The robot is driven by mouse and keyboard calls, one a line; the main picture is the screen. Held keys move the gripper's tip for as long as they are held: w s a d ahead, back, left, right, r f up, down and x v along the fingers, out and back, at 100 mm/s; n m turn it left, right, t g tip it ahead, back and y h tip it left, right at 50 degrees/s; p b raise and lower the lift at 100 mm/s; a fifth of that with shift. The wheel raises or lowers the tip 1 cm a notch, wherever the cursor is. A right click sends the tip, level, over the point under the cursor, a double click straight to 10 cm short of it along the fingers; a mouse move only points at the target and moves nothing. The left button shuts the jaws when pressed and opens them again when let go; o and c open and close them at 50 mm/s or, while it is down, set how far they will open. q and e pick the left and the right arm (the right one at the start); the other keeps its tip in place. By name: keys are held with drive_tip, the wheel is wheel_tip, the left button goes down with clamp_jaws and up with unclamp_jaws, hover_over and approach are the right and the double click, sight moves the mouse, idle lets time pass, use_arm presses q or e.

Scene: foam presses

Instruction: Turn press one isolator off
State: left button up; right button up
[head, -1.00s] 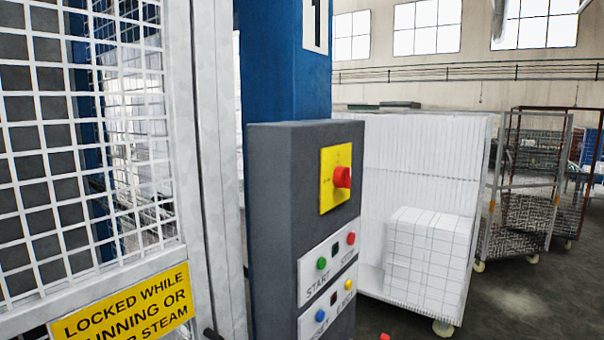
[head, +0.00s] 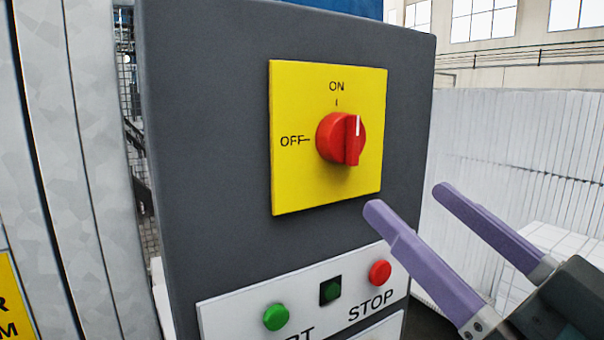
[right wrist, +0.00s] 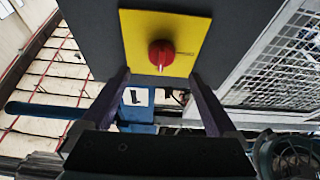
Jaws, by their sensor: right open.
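The isolator is a red rotary knob (head: 341,138) on a yellow plate (head: 300,185) on the grey control box (head: 210,120). ON is marked at the top and OFF at the left. The knob's grip stands upright, with its white mark towards ON. My right gripper (head: 405,198) is open and empty, below and to the right of the knob, apart from it. In the right wrist view the knob (right wrist: 161,54) is ahead, beyond and between the two purple fingers (right wrist: 158,75). My left gripper is not in view.
Below the plate are a green START button (head: 276,317), a dark square indicator (head: 330,291) and a red STOP button (head: 380,272). A grey metal frame (head: 75,170) stands at the left.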

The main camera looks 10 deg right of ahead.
sight(356, 153)
drive_tip(key=p+x, duration=0.1)
drive_tip(key=x, duration=0.2)
drive_tip(key=p+x, duration=0.3)
drive_tip(key=x, duration=0.2)
drive_tip(key=shift+w+a+r, duration=0.1)
drive_tip(key=shift+a+r, duration=0.2)
drive_tip(key=shift+r, duration=0.05)
drive_tip(key=shift+w+a, duration=0.15)
drive_tip(key=shift+w, duration=0.3)
drive_tip(key=c, duration=1.4)
